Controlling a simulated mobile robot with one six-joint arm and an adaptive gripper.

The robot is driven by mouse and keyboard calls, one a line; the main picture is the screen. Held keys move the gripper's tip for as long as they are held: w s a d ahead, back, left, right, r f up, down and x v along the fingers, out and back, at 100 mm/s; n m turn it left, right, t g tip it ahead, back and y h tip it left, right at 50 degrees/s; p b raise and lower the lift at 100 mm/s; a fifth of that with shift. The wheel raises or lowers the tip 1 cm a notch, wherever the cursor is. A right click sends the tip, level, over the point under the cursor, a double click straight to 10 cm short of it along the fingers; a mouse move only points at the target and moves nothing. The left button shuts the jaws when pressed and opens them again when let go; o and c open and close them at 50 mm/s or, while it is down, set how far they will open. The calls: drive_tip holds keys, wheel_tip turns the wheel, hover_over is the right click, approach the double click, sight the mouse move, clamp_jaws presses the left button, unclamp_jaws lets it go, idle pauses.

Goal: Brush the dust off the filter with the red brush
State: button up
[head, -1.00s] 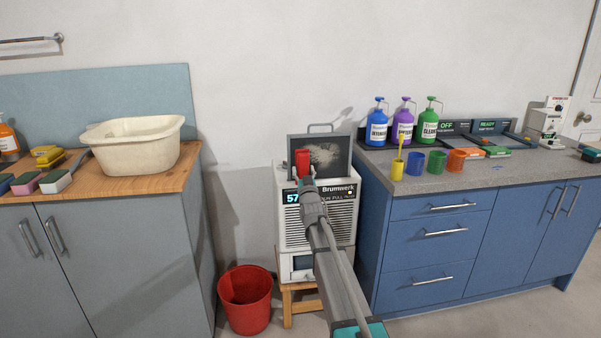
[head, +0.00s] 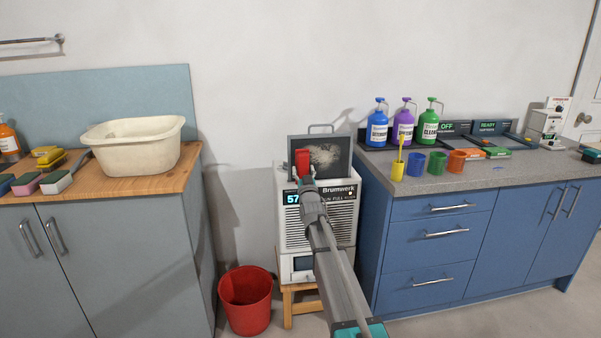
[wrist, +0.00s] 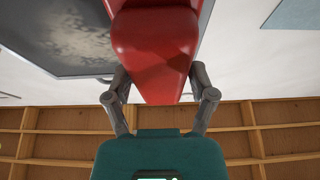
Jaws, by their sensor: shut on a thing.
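My gripper (head: 307,182) is shut on the red brush (head: 302,161), which stands up from its fingers. In the wrist view the red brush (wrist: 155,50) fills the upper middle between the two fingers (wrist: 160,88); its bristles are not clear. The filter (head: 345,157) is a dark-framed panel standing upright on top of the white machine, with a handle on its upper edge. Pale grey dust (head: 324,156) lies on its middle. The brush is in front of the filter's left part. The filter shows at the upper left of the wrist view (wrist: 50,62). I cannot tell whether the brush touches it.
The white machine (head: 291,238) stands on a wooden stool (head: 288,308). A red bucket (head: 246,317) is on the floor to its left. The blue cabinet (head: 427,262) with bottles and cups is close on the right. A grey cabinet (head: 120,265) with a white basin (head: 132,155) is on the left.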

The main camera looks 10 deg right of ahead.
drive_tip(key=shift+w, duration=0.5)
idle(0.3)
drive_tip(key=shift+s+d, duration=0.1)
drive_tip(key=shift+d, duration=1.8)
drive_tip(key=shift+d, duration=0.1)
drive_tip(key=shift+d, duration=1.8)
drive_tip(key=shift+d, duration=0.15)
drive_tip(key=shift+d, duration=1.8)
drive_tip(key=shift+w+d, duration=0.2)
drive_tip(key=shift+d, duration=1.7)
